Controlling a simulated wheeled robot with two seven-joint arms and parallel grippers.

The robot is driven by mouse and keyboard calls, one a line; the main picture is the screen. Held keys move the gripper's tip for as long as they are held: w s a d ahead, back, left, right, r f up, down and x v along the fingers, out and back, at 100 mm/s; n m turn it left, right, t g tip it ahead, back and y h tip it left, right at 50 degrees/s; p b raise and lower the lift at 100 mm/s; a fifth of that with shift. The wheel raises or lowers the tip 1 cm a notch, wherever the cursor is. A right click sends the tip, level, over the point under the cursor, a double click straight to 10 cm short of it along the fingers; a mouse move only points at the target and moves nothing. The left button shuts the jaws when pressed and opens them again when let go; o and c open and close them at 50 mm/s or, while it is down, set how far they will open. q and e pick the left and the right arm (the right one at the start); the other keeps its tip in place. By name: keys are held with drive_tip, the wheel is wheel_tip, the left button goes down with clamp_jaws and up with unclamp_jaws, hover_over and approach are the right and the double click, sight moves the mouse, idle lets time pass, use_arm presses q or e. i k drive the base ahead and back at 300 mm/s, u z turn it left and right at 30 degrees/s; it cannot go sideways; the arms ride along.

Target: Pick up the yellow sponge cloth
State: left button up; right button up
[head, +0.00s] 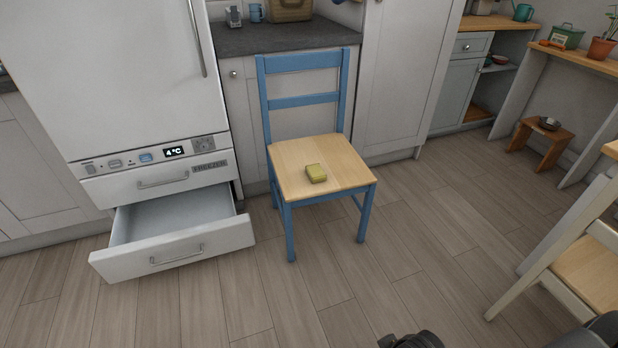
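The yellow sponge cloth (316,173) is a small, dull-yellow block. It lies on the wooden seat of a blue-framed chair (305,157), near the middle of the seat. Nothing touches it from above. A dark part of mine, which looks like my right gripper (411,341), shows at the bottom edge, well below and to the right of the chair. It is cut off by the frame, so its fingers cannot be made out. My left gripper is not in view.
An open, empty-looking freezer drawer (175,252) juts out left of the chair. A grey worktop (285,36) and cabinets stand behind the chair. A pale wooden chair (560,262) stands at the right. A low stool (540,140) is farther back. The floor in front of the blue chair is clear.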

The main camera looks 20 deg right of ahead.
sight(315, 173)
drive_tip(key=u, duration=0.55)
drive_tip(key=k, duration=1.25)
drive_tip(key=u, duration=0.1)
drive_tip(key=i, duration=0.4)
drive_tip(key=z, duration=0.85)
drive_tip(key=i, duration=1.65)
drive_tip(key=u, duration=0.95)
